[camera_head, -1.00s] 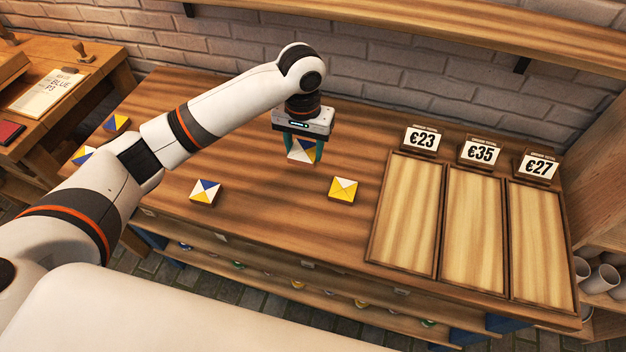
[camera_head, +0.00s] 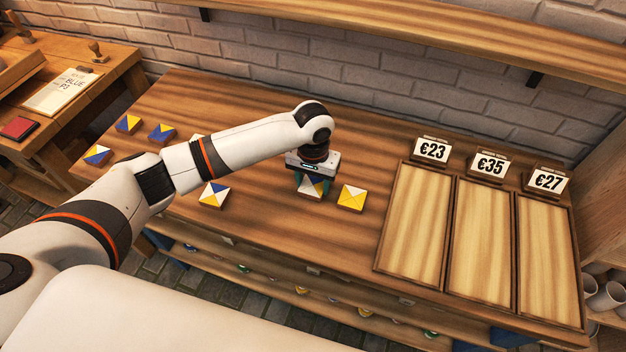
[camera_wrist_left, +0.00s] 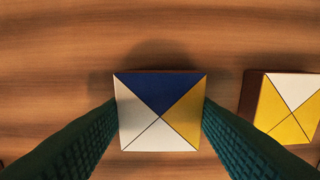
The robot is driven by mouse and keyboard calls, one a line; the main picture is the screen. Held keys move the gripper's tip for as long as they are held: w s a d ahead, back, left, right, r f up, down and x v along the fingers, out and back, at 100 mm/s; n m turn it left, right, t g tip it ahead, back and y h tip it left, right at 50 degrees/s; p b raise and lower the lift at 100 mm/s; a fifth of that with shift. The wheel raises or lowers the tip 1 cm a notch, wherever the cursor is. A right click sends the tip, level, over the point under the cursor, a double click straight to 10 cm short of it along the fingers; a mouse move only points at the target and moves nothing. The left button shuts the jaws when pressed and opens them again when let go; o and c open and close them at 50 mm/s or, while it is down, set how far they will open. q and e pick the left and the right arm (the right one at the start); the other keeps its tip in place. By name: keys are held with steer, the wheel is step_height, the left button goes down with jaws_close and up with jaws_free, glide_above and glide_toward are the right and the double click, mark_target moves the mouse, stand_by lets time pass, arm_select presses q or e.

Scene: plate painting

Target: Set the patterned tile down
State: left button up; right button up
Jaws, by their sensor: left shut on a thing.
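The patterned tile (camera_wrist_left: 160,112), with blue, yellow and white triangles, is between the fingers of my left gripper (camera_head: 313,188). In the left wrist view the green fingers touch its left and right sides, so the gripper is shut on it. In the head view the tile (camera_head: 313,187) is partly covered by the gripper, low over the table (camera_head: 290,245). I cannot tell whether it touches the wood. A yellow and white tile (camera_head: 352,197) lies just right of it and also shows in the left wrist view (camera_wrist_left: 288,108). My right gripper is not in view.
Another tile (camera_head: 214,195) lies to the left, and several more, such as one blue and yellow tile (camera_head: 128,124), lie at the table's left end. Three trays with price cards (camera_head: 432,150) stand at the right. The table behind the gripper is clear.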

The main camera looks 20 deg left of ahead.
mark_target(313, 186)
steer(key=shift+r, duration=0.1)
arm_select(q)
steer(key=o, duration=1)
steer(key=shift+f, duration=0.1)
step_height(313, 186, up, 12)
steer(key=shift+r, duration=0.15)
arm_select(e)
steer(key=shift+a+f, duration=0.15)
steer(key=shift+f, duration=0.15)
arm_select(q)
steer(key=shift+s, duration=0.1)
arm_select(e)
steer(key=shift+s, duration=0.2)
